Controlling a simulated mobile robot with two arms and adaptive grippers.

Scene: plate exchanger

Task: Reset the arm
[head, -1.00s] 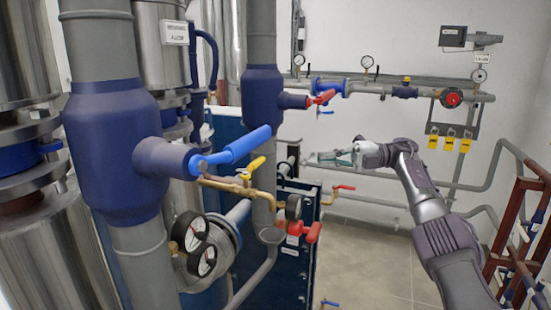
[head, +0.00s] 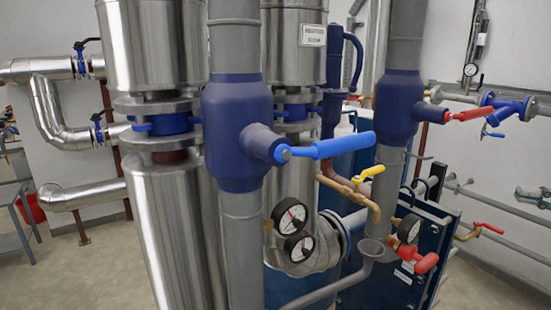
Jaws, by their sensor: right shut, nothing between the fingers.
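The rest of my right arm is outside the picture. My left gripper is not in view.
A large blue valve (head: 235,125) with a blue handle (head: 335,146) stands in the middle. A yellow-handled valve (head: 370,173), gauges (head: 292,215) and red handles (head: 490,228) are close by. Steel columns (head: 160,220) stand left. Floor (head: 85,275) shows at lower left.

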